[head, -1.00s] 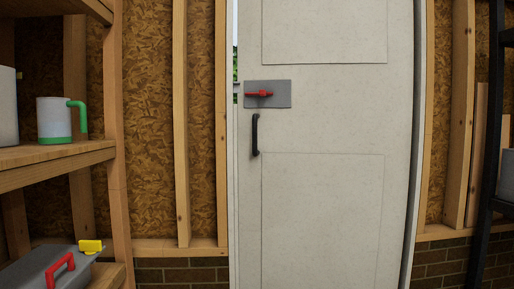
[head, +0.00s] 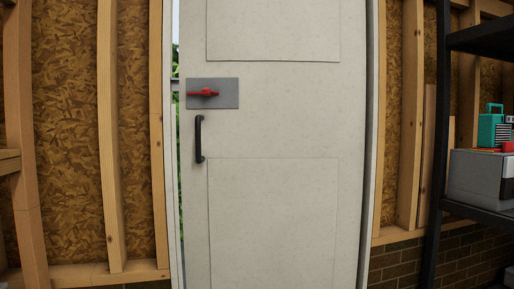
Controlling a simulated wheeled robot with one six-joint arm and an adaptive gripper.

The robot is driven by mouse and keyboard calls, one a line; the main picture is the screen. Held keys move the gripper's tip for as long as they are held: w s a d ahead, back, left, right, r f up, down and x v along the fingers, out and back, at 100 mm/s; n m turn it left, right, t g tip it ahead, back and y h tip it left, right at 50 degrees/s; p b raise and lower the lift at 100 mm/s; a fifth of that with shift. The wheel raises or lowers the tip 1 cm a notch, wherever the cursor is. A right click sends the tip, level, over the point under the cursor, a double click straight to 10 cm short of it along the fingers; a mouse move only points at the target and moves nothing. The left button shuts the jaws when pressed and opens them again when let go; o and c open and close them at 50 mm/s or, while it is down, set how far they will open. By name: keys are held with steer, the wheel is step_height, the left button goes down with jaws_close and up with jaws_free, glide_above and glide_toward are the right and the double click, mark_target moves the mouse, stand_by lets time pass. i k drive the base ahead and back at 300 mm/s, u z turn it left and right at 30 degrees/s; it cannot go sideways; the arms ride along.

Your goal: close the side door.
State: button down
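The side door (head: 270,130) is a pale grey-white panel door in the middle of the head view. It stands slightly ajar: a narrow strip of daylight and greenery (head: 176,200) shows along its left edge, beside the frame. A black vertical pull handle (head: 199,138) is near the door's left edge. Above it, a red latch lever (head: 203,92) lies roughly level on a grey plate (head: 228,100). My gripper is not in view.
A black metal shelf (head: 440,120) stands at the right, holding a grey box (head: 474,178) and a teal item (head: 490,127). A wooden shelf's edge (head: 10,162) shows at the far left. Bare stud walls flank the door. The floor is out of view.

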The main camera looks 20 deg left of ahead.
mark_target(272, 163)
steer(key=z, duration=0.35)
steer(key=i, duration=0.75)
steer(key=u, duration=0.65)
steer(key=i, duration=0.8)
steer(key=u, duration=0.85)
